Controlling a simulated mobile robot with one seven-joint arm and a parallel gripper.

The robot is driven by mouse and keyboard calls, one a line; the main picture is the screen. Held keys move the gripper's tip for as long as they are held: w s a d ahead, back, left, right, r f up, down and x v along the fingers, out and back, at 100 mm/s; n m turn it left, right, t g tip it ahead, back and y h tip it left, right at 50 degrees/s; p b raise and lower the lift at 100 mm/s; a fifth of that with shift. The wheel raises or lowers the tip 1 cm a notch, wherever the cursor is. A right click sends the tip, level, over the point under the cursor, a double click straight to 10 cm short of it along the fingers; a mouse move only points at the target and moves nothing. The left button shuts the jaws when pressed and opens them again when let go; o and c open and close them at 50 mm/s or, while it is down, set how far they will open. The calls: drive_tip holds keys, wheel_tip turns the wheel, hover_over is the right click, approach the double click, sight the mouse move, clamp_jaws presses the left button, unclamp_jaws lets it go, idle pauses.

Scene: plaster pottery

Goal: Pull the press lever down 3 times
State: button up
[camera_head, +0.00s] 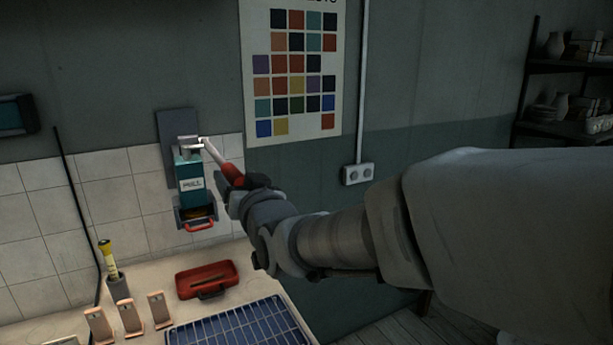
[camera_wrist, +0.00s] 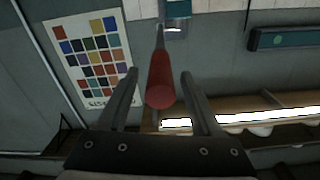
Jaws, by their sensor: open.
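The press (camera_head: 191,172) is a teal wall-mounted unit with a white label and a red-handled tray at its bottom. Its lever (camera_head: 222,163) is a metal rod with a red grip, slanting down to the right from the press top. In the wrist view the red grip (camera_wrist: 161,80) points toward the camera, between the two fingers. My gripper (camera_head: 245,184) is at the lever's free end. In the wrist view my gripper (camera_wrist: 160,76) is open, with a gap visible on both sides of the grip. The fingers hide part of the grip's end in the head view.
Below the press, the counter holds a red tray (camera_head: 206,279), a blue rack (camera_head: 236,332), several small wooden stands (camera_head: 130,317) and a yellow-topped tool (camera_head: 107,254). A colour chart (camera_head: 293,70) and a socket (camera_head: 358,174) are on the wall. Shelves (camera_head: 565,75) stand at right.

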drive_tip(key=shift+c, duration=0.2)
clamp_jaws()
idle(1.1)
